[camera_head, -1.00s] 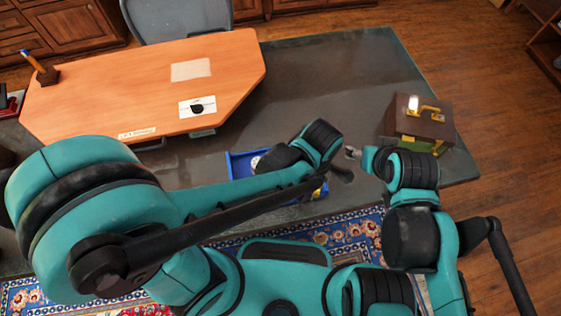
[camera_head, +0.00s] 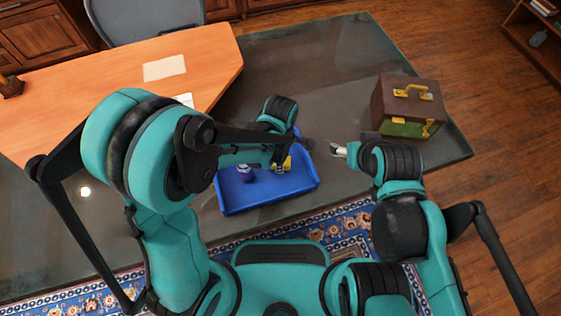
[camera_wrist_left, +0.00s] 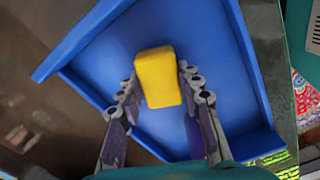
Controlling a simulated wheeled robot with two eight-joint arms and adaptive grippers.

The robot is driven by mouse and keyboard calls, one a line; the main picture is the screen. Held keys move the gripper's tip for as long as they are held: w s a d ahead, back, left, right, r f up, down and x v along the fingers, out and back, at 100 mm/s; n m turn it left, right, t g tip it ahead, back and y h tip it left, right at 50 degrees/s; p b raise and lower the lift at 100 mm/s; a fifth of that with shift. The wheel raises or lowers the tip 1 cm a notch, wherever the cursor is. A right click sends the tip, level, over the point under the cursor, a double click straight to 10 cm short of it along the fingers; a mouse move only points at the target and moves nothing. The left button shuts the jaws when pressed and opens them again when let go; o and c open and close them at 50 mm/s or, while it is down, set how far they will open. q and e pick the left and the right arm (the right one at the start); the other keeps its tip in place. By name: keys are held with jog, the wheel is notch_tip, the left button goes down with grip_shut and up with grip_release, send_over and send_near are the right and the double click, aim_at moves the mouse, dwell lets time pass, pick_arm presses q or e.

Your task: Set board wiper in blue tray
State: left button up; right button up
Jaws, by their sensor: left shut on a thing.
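The yellow board wiper (camera_wrist_left: 158,77) is held between the fingers of my left gripper (camera_wrist_left: 160,92) in the left wrist view. It also shows as a small yellow patch in the head view (camera_head: 285,163), partly hidden by my left arm. The blue tray (camera_head: 267,196) lies on the dark table under the left gripper; its floor and walls fill much of the left wrist view (camera_wrist_left: 92,42). The wiper appears over the tray; whether it touches the floor I cannot tell. My right gripper (camera_head: 338,150) is right of the tray, above the table; its finger opening is unclear.
A small dark blue-and-white object (camera_head: 245,171) is at the tray's left part. A brown box with gold fittings (camera_head: 408,103) stands at the table's right. An orange desk top (camera_head: 120,90) and a grey chair (camera_head: 150,22) are at the back left.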

pick_arm(q)
jog(key=shift+f, duration=0.2)
jog(key=o, duration=1.1)
